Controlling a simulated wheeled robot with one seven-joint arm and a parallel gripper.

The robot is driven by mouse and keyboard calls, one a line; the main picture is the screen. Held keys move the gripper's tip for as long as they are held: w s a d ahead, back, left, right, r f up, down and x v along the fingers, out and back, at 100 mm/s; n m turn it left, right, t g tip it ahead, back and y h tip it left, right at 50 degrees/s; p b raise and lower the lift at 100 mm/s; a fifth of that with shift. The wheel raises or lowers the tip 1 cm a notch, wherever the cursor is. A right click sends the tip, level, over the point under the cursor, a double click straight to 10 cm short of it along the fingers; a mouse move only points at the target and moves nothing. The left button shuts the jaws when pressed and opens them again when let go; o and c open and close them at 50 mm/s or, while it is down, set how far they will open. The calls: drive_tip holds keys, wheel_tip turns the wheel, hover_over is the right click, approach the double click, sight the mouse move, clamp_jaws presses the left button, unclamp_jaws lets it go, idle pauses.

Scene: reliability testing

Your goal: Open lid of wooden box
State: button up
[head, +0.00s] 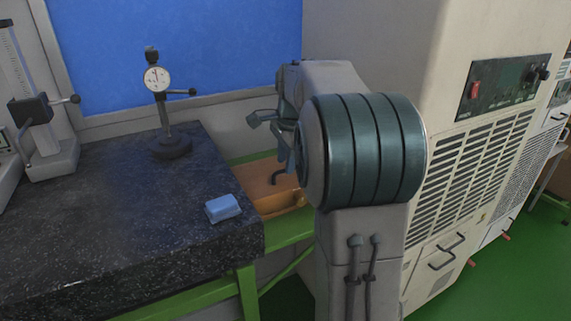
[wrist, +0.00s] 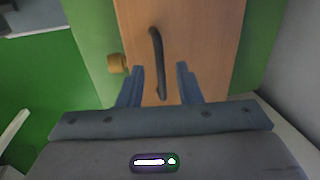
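The wooden box (head: 262,187) is orange-brown and sits low between the dark stone slab and the white cabinet, on a green surface. Its lid (wrist: 203,40) fills the middle of the wrist view and looks shut. A dark curved handle (wrist: 156,60) stands on the lid; it also shows in the head view (head: 278,177). A round wooden knob (wrist: 117,63) is at the box's side. My gripper (wrist: 161,72) is open over the lid, with the near end of the handle between its fingers in the picture. I cannot tell whether they touch. My arm hides the box's right part in the head view.
The stone slab (head: 100,215) is left of the box, with a blue block (head: 222,208) near its edge and a dial gauge stand (head: 170,145) farther back. The white cabinet (head: 400,60) closes off the right side. Green floor shows below.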

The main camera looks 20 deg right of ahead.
drive_tip(key=shift+w+f, duration=0.1)
drive_tip(key=shift+f, duration=0.6)
clamp_jaws()
drive_tip(key=shift+r, duration=0.1)
